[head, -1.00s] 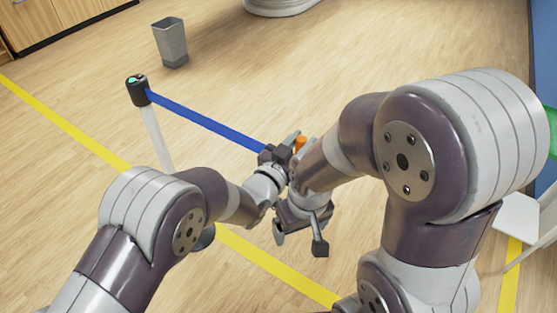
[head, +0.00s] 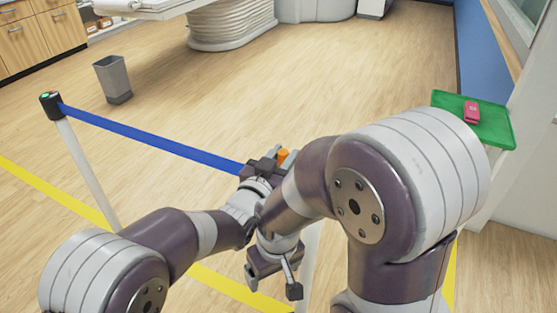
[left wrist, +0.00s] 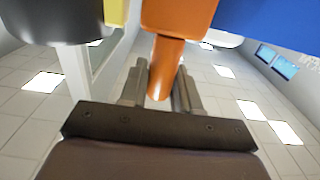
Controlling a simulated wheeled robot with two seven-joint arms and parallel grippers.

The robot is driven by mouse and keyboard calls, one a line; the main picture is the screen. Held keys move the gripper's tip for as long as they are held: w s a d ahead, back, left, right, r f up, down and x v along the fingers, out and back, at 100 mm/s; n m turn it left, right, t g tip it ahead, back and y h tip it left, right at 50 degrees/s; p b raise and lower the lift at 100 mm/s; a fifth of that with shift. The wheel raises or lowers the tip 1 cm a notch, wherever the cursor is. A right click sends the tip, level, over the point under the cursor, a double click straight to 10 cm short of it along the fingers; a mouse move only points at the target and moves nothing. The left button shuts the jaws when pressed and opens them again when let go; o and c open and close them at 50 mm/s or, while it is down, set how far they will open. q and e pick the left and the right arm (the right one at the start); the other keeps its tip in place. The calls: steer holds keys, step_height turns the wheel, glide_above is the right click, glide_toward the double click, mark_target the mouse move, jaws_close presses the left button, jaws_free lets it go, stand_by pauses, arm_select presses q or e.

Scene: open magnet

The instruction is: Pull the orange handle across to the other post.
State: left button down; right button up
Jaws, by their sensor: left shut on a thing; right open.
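The orange handle (head: 283,154) is at the end of a stretched blue belt (head: 150,140). The belt runs from the black head of the left post (head: 52,105). My left gripper (head: 267,165) is shut on the handle, which also shows between its fingers in the left wrist view (left wrist: 166,62). That view shows another post's dark head (left wrist: 52,20) on a pale pole, with a yellow part (left wrist: 115,12) between it and the handle. I cannot tell whether they touch. In the head view, a pale pole (head: 308,255) stands partly hidden behind my right arm. My right gripper (head: 272,277) is open and empty, lower down.
A grey bin (head: 112,80) stands behind the left post. A green tray (head: 455,105) with a pink object (head: 472,112) is at the right. Yellow lines (head: 50,190) mark the floor.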

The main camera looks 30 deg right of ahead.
arm_select(q)
steer(key=shift+s+d, duration=0.25)
steer(key=shift+s, duration=0.1)
arm_select(e)
steer(key=shift+s+d+f, duration=0.15)
steer(key=shift+s+d, duration=0.05)
steer(key=shift+s, duration=0.05)
arm_select(q)
steer(key=shift+f, duration=0.1)
steer(key=c, duration=1.2)
jaws_free()
steer(key=shift+o, duration=1.3)
steer(key=shift+s+d, duration=0.1)
steer(key=shift+d, duration=0.15)
arm_select(e)
steer(key=shift+s+d, duration=0.1)
steer(key=shift+d, duration=0.05)
